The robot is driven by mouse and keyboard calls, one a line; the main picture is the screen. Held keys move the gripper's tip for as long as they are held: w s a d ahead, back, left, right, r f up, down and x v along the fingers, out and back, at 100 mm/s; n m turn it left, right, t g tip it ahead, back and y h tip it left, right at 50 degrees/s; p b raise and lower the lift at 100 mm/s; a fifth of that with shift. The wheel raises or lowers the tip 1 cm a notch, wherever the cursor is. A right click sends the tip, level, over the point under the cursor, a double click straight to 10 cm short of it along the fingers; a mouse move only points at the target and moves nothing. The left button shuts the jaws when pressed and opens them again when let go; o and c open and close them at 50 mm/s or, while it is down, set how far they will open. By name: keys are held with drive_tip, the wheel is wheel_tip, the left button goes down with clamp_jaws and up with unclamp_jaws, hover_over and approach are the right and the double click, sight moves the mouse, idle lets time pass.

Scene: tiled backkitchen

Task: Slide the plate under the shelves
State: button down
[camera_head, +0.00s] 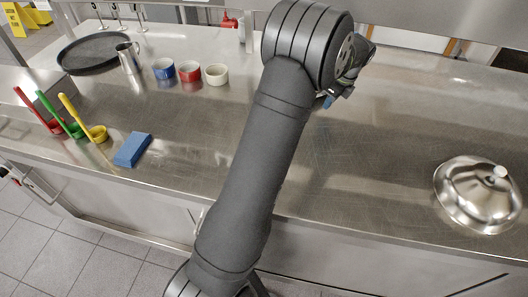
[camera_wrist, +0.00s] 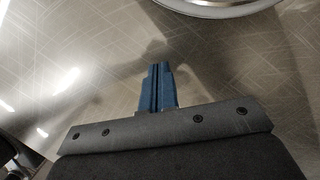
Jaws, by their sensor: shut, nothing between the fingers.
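My gripper (camera_head: 329,99) is low over the steel worktop (camera_head: 375,150), right of the middle in the head view and partly hidden by my arm. In the wrist view its blue fingers (camera_wrist: 158,80) are together with nothing between them. A pale, round rim (camera_wrist: 222,9) lies on the worktop ahead of the fingertips, apart from them, cut off by the top edge. It looks like a plate, but too little shows to be sure. No plate can be made out in the head view, where my arm covers part of the worktop. The shelves cannot be made out clearly.
A silver dome cover (camera_head: 476,192) stands at the right. A dark round tray (camera_head: 92,52), a steel jug (camera_head: 128,58) and blue, red and cream ramekins (camera_head: 189,71) stand at the back left. Coloured ladles (camera_head: 96,133) and a blue sponge (camera_head: 132,149) lie at the front left.

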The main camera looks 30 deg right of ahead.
sight(340, 121)
drive_tip(key=s, duration=0.1)
drive_tip(key=s+d, duration=0.1)
drive_tip(key=s, duration=0.1)
drive_tip(key=s+r, duration=0.1)
drive_tip(key=s, duration=0.1)
drive_tip(key=shift+d, duration=0.4)
drive_tip(key=a+v, duration=0.1)
drive_tip(key=v, duration=0.7)
drive_tip(key=a+f+n, duration=0.3)
drive_tip(key=a+n, duration=0.3)
drive_tip(key=a, duration=0.4)
drive_tip(key=a+f+n+g, duration=0.1)
drive_tip(key=a+f+n, duration=0.2)
drive_tip(key=a+n, duration=0.4)
drive_tip(key=a+f+n+g, duration=0.1)
drive_tip(key=a+f+n, duration=0.2)
drive_tip(key=a, duration=1)
drive_tip(key=shift+s+n+h, duration=0.15)
drive_tip(key=shift+n+h, duration=0.25)
drive_tip(key=shift+n, duration=1.4)
drive_tip(key=shift+s+a+f+n, duration=0.2)
drive_tip(key=shift+s+a+n, duration=0.05)
drive_tip(key=shift+a+n, duration=0.3)
